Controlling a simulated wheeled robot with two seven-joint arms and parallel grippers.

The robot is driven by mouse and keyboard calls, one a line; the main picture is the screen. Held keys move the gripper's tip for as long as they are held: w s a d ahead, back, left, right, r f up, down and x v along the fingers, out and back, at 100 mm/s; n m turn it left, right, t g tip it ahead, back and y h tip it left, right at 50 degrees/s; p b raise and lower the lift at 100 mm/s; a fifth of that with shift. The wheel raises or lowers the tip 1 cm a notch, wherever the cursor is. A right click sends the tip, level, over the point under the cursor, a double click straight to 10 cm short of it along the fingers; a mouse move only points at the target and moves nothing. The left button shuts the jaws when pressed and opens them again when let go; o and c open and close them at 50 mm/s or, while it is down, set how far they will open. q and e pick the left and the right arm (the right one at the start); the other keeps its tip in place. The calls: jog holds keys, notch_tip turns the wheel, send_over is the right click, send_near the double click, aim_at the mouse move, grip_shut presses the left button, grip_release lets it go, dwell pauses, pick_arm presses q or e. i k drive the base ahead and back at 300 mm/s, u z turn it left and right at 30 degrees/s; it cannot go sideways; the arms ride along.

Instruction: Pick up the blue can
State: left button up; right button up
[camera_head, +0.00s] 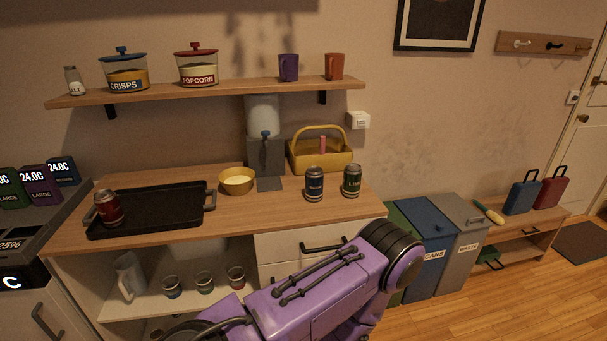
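The blue can (314,184) stands upright on the wooden counter, right of centre and in front of the yellow basket. A green can (351,180) stands upright close to its right. A red can (108,207) stands on the left part of the black tray (150,218). A purple and black link of my own arm fills the lower middle of the view, below and in front of the counter. Neither of my grippers shows in this view. Nothing touches or covers the blue can.
The yellow basket (320,157) stands behind the cans, with a grey dispenser (265,157) to its left. A yellow bowl (237,181) sits between tray and blue can. A wall shelf (215,92) hangs above. The counter in front of the blue can is clear.

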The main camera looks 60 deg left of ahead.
aim_at(314, 176)
jog(key=u, duration=0.7)
jog(key=i, duration=0.75)
jog(key=u, duration=0.8)
